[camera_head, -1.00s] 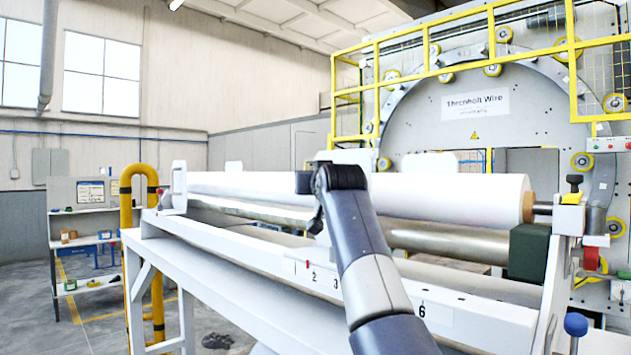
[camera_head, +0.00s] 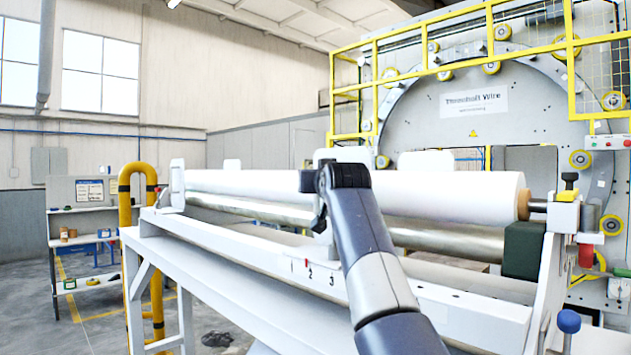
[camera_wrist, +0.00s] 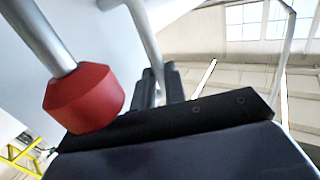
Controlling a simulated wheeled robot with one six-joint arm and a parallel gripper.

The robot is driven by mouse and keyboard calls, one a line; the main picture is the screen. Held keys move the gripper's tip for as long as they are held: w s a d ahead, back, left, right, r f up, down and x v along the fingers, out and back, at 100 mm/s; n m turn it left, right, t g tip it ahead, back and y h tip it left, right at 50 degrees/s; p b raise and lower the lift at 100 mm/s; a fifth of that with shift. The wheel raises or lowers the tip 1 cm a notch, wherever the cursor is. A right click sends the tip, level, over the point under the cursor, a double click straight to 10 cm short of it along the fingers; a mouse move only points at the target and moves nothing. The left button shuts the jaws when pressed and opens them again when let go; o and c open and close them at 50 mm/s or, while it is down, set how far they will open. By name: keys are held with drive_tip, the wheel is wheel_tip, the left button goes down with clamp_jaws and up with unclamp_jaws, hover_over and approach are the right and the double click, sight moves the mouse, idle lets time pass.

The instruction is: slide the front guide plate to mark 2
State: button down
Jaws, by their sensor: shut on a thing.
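The front guide plate is mostly hidden behind my arm in the head view; the tall white plate (camera_head: 340,155) behind the roll may be part of it. My gripper (camera_head: 318,222) points down at the front rail, beside the white roll. In the wrist view, my gripper's dark fingers (camera_wrist: 157,84) are shut on a pale grey bar (camera_wrist: 146,45), probably the plate's handle. A small red pointer (camera_head: 308,263) stands practically above the 2.
The white roll (camera_head: 440,195) lies just behind the rail, with a steel roller (camera_head: 450,240) below it. A red knob on a metal rod (camera_wrist: 85,98) is close to my gripper in the wrist view. A dark green block (camera_head: 523,250) stands at the rail's right end.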

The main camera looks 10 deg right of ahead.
drive_tip(key=shift+w+a, duration=0.15)
drive_tip(key=shift+a, duration=0.35)
drive_tip(key=c, duration=1.8)
unclamp_jaws()
drive_tip(key=shift+a, duration=0.2)
drive_tip(key=shift+o, duration=1.3)
drive_tip(key=shift+s+d+r, duration=0.1)
drive_tip(key=shift+s+d, duration=0.2)
drive_tip(key=shift+d, duration=0.05)
drive_tip(key=s+a+b, duration=0.1)
drive_tip(key=s+b, duration=0.4)
drive_tip(key=s, duration=0.6)
drive_tip(key=shift+s+a+b, duration=0.3)
drive_tip(key=shift+s+b, duration=0.05)
drive_tip(key=shift+s, duration=0.05)
